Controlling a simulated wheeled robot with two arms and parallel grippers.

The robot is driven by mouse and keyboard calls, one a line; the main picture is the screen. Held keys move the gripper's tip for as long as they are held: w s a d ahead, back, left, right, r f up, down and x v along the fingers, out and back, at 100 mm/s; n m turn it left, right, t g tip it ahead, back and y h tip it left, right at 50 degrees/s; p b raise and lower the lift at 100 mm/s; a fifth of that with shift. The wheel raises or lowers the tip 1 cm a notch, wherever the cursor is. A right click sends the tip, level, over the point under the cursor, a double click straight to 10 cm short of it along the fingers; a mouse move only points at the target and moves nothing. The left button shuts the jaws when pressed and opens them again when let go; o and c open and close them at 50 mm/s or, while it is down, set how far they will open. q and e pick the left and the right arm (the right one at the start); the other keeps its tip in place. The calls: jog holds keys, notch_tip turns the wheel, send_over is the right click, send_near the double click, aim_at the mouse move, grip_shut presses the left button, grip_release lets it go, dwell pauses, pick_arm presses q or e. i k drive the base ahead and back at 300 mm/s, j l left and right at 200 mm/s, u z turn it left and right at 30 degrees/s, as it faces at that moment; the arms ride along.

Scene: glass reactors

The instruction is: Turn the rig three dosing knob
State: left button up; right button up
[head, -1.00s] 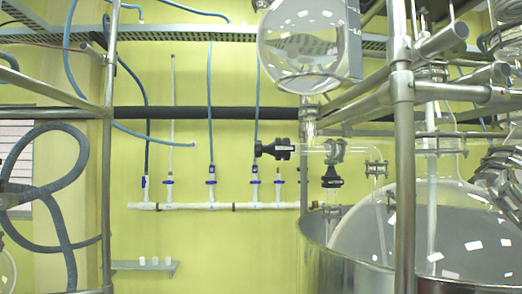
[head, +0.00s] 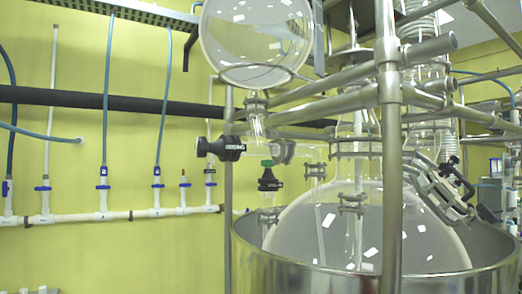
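A black knob (head: 220,148) with white lettering that seems to read "DOSING" sticks out to the left from the glass piping of a reactor rig. It sits below a round glass vessel (head: 256,42) and above the rim of a steel bath. A second black knob (head: 269,181) with a green part on top is lower and to the right, on a vertical glass tube. I cannot tell which rig number this is. Neither of my grippers is in view.
A large glass flask (head: 405,235) sits in a steel bath (head: 300,272). A vertical steel post (head: 390,150) and slanted steel bars stand in front. White piping (head: 120,215) with blue valves runs along the yellow wall at left.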

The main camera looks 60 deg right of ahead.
aim_at(201, 142)
jog(key=i+l+z, duration=0.15)
jog(key=i+z, duration=0.7)
jog(key=z, duration=0.15)
